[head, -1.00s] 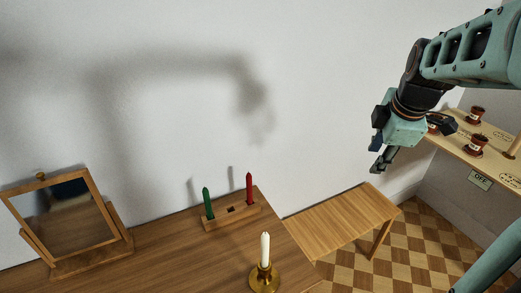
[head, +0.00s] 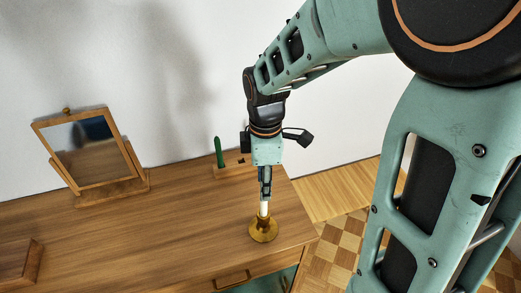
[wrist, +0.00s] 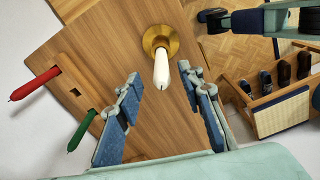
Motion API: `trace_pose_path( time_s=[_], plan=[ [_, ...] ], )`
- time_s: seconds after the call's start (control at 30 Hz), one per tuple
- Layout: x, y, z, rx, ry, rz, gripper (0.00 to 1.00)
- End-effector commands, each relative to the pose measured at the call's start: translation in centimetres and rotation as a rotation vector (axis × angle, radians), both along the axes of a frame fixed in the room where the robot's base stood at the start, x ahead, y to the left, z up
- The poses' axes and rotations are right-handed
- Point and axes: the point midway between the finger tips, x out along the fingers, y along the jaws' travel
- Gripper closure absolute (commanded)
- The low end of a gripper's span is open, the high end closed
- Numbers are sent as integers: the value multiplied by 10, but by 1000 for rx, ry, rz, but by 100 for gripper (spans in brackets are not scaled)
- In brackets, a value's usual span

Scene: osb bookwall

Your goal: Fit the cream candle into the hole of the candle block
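The cream candle (wrist: 162,70) stands upright in a round brass holder (head: 263,230) on the wooden dresser. My gripper (head: 264,196) is above it, pointing down. In the wrist view my gripper (wrist: 159,80) is open, with the candle's top between the fingertips and a gap on both sides. The wooden candle block (wrist: 66,63) lies behind the holder, left in the wrist view. It bears a red candle (wrist: 36,84) and a green candle (wrist: 82,130), with an empty square hole between them. In the head view the block (head: 222,172) is partly hidden by my gripper, and the red candle is hidden.
A tilting mirror (head: 90,155) stands at the dresser's left. A wooden box (head: 18,263) is at the front left. The dresser's right edge is close to the holder.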

Motion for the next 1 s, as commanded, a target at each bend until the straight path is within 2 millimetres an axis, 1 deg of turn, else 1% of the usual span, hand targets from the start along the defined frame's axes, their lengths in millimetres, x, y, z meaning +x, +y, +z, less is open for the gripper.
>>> trace_pose_path(
  time_s=[0.2,0.3,0.57,0.8,0.9,1.0],
  plan=[
    [-2,-1,-33,-3,7,7,65],
    [-1,-1,-47,-3,5,5,65],
    [-2,0,-66,-3,5,7,65],
    [-3,1,-98,-3,4,7,65],
    [-3,1,-105,-2,2,6,65],
    [-3,1,-107,-2,1,5,65]
  ],
)
